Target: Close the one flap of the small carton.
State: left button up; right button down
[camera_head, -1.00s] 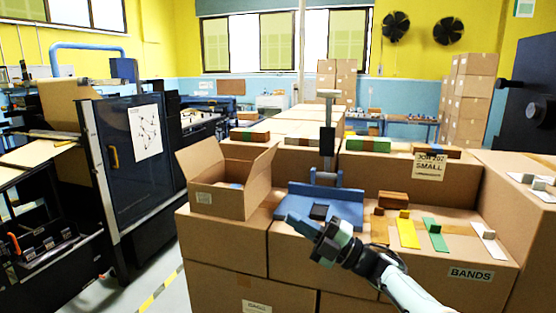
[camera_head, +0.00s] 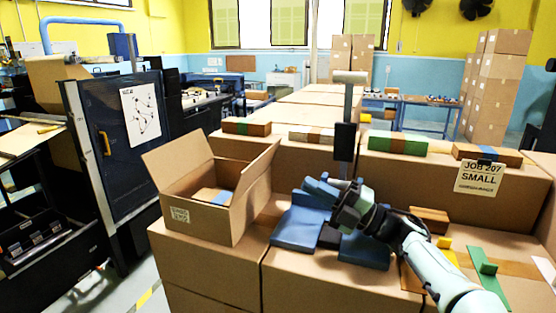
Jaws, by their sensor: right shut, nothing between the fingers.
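The small carton (camera_head: 210,223) stands open on top of a larger box at the left of the work surface. A raised flap (camera_head: 178,153) leans outward at its left side, and its right side panel (camera_head: 254,187) stands up. Something blue and brown lies inside. My right gripper (camera_head: 318,188) is shut and empty, to the right of the carton and apart from it, over a blue fixture (camera_head: 298,231). My left gripper is not in view.
Banded brown blocks (camera_head: 398,145) lie along a ledge behind. A dark post (camera_head: 345,140) rises behind my right gripper. Green (camera_head: 486,268) and yellow strips lie at right. A dark machine cabinet (camera_head: 115,150) stands left.

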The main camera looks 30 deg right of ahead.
aim_at(260, 158)
jog(key=p+x, duration=0.2)
jog(key=x, duration=0.8)
jog(key=shift+s+a+p, duration=0.1)
jog(key=shift+a+p, duration=0.1)
jog(key=shift+p, duration=0.15)
jog(key=shift+r, duration=0.1)
